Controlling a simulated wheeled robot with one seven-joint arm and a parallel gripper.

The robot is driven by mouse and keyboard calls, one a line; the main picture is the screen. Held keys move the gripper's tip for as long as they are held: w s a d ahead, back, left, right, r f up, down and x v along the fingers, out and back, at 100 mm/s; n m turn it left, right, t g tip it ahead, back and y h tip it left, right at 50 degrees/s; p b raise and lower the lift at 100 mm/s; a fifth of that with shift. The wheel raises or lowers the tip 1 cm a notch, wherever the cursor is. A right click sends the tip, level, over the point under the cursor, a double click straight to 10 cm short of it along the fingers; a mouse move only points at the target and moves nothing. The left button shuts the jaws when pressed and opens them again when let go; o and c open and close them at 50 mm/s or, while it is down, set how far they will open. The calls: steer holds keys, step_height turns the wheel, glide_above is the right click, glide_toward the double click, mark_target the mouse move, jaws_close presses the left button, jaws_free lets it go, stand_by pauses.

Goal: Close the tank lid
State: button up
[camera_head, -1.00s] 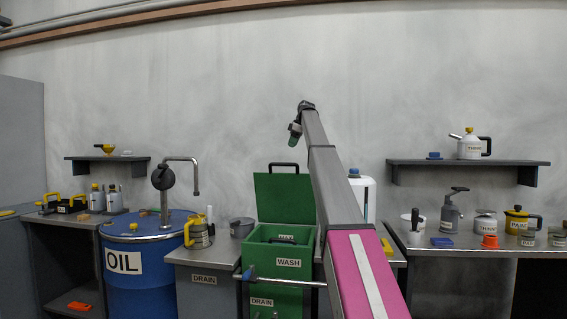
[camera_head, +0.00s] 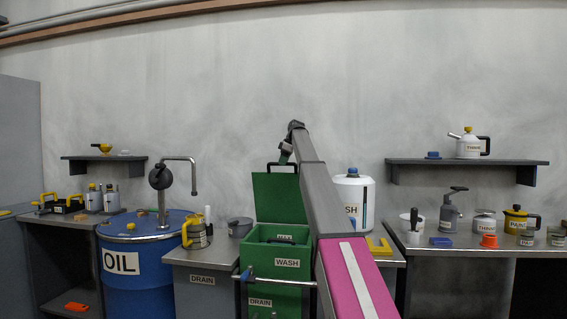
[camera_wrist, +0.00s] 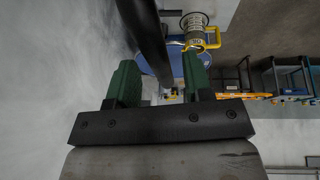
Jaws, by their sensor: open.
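The green tank (camera_head: 258,257), marked WASH, stands in the middle with its lid (camera_head: 277,199) raised upright at the back. The lid's black handle (camera_head: 272,166) is on its top edge. My gripper (camera_head: 285,157) is at this handle in the head view, with my arm covering the lid's right side. In the wrist view my gripper (camera_wrist: 160,75) is open, with two green fingers. A dark bar (camera_wrist: 147,35), likely the lid handle, runs into the gap between them; I cannot tell whether it touches a finger.
A blue OIL drum (camera_head: 122,262) with a pump stands left of the tank. A yellow-handled jug (camera_head: 196,234) and a grey pot (camera_head: 240,227) sit on the bench between. A white container (camera_head: 352,197) stands right of my arm. A shelf (camera_head: 465,172) hangs at the right.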

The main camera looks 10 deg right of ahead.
steer(key=shift+f, duration=0.1)
jaws_close()
steer(key=s+a+f+n+t+h, duration=0.1)
steer(key=s+a+f+t, duration=0.2)
steer(key=s+f, duration=0.45)
steer(key=s+a+f+t, duration=0.3)
steer(key=s+f, duration=0.2)
steer(key=s, duration=0.6)
steer(key=s+a+f+t, duration=0.1)
steer(key=s+f+t, duration=0.1)
steer(key=f, duration=0.9)
steer(key=s+a+f+n+t+h, duration=0.1)
steer(key=s+f, duration=0.4)
steer(key=f, duration=0.5)
steer(key=shift+a+f+n+t, duration=0.15)
steer(key=shift+f+n+t, duration=0.2)
steer(key=shift+t, duration=0.55)
jaws_free()
steer(key=shift+w, duration=0.1)
